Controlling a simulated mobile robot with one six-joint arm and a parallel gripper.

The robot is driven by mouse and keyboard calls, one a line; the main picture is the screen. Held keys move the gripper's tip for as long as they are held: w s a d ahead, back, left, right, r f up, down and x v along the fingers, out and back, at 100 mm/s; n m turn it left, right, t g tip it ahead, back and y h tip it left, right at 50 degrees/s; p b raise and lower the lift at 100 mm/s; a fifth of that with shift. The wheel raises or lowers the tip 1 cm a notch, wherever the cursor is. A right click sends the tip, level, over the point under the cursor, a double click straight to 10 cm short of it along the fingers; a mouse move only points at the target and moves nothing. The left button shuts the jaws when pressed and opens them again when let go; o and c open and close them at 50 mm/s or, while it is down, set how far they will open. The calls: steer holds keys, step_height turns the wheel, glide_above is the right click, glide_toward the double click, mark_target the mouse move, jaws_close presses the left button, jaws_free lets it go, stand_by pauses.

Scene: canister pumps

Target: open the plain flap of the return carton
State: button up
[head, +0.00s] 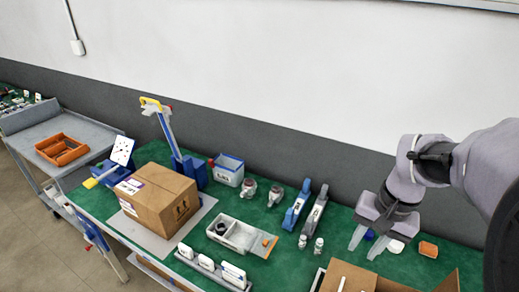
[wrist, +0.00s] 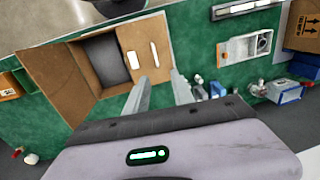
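An open brown carton (wrist: 103,62) shows in the wrist view, with a dark inside. A plain flap (wrist: 47,82) spreads out at its left. A flap with white marks (wrist: 143,50) lies at its right, by my fingertips. In the head view the carton (head: 375,283) is cut off by the bottom edge. My gripper (head: 367,240) is above the table behind it, fingers apart and nothing between them. In the wrist view my gripper (wrist: 161,76) has one fingertip close to the marked flap; I cannot tell whether they touch.
A closed, labelled carton (head: 158,199) stands on a grey mat at the left. A light tray (head: 240,236), blue tools (head: 297,206) and small bottles (head: 303,241) stand between. An orange box (head: 428,249) is right of my gripper. Green table shows between these things.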

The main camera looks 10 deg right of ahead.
steer(key=b, duration=0.7)
glide_toward(341, 287)
steer(key=f, duration=0.7)
steer(key=shift+w+a+f, duration=0.15)
steer(key=shift+a+f, duration=0.1)
steer(key=shift+a, duration=0.1)
jaws_close()
